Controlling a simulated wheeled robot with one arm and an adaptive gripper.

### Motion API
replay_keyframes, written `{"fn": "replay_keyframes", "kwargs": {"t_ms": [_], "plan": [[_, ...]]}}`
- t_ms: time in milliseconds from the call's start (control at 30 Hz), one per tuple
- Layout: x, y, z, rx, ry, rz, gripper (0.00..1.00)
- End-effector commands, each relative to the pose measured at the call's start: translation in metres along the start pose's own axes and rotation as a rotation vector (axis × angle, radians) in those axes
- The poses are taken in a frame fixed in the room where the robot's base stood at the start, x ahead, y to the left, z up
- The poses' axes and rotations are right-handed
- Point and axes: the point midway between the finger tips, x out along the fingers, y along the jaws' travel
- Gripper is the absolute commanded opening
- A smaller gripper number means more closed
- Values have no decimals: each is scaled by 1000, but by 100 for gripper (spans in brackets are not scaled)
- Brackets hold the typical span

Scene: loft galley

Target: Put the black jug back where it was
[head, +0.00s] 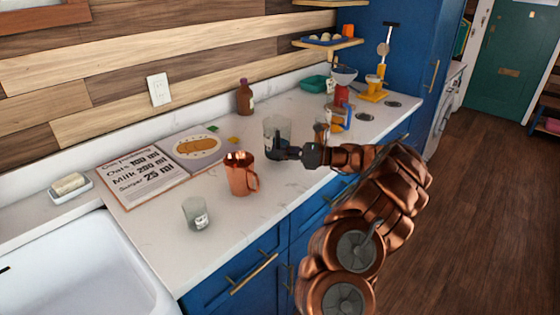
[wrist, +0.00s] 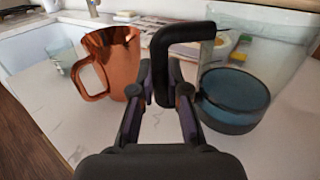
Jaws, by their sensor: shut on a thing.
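The black jug (head: 278,132) is a clear, upright vessel with a dark base and a black handle. In the head view it is at the middle of the counter, right of the copper jug. In the wrist view its black handle (wrist: 181,36) rises between my fingers, and its dark bluish base (wrist: 236,98) is at the right. My gripper (head: 294,153) comes from the right and is shut on this handle; the fingers also show in the wrist view (wrist: 163,100). I cannot tell whether the base touches the counter.
A copper jug (head: 240,175) stands close left of the black jug, and a small glass (head: 196,213) near the front edge. An open recipe book (head: 160,172) lies behind. A brown bottle (head: 245,98) stands at the wall. Several items crowd the right end. The sink (head: 75,262) is at left.

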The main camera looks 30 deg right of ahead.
Motion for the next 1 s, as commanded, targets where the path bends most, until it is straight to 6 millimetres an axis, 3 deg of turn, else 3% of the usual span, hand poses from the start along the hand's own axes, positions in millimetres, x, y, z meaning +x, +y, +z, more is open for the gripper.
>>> {"fn": "replay_keyframes", "kwargs": {"t_ms": [367, 767, 800, 1000], "plan": [[0, 1, -31, 2, 0, 0, 0], [-1, 1, -36, -1, 0, 0, 0], [-1, 1, -37, 0, 0, 0, 15], [-1, 1, -37, 0, 1, 0, 36]]}}
